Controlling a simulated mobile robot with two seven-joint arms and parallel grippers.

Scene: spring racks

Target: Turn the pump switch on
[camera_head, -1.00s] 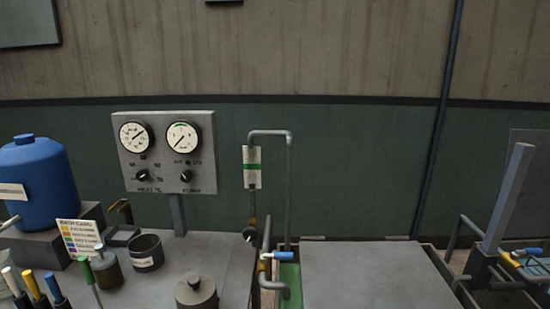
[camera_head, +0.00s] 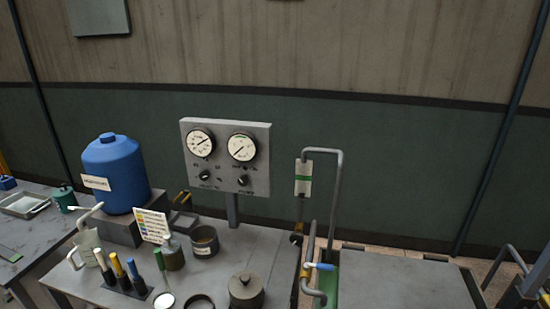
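A grey control panel (camera_head: 226,155) stands on a post at the back of the grey workbench. It carries two round white gauges, the left one (camera_head: 201,142) and the right one (camera_head: 242,147). Below them are two black knobs, a left knob (camera_head: 204,176) and a right knob (camera_head: 242,180). The small lettering under the right knob seems to mark the pump, but it is too blurred to read surely, and I cannot tell the knob's setting. Neither of my grippers shows in the head view.
A blue tank (camera_head: 115,175) on a grey block stands left of the panel. A colour card (camera_head: 152,226), colour-topped tubes, a dark cup (camera_head: 204,241) and a lidded pot (camera_head: 246,291) crowd the bench. A bent grey pipe (camera_head: 340,200) with a blue-handled valve (camera_head: 320,266) rises on the right.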

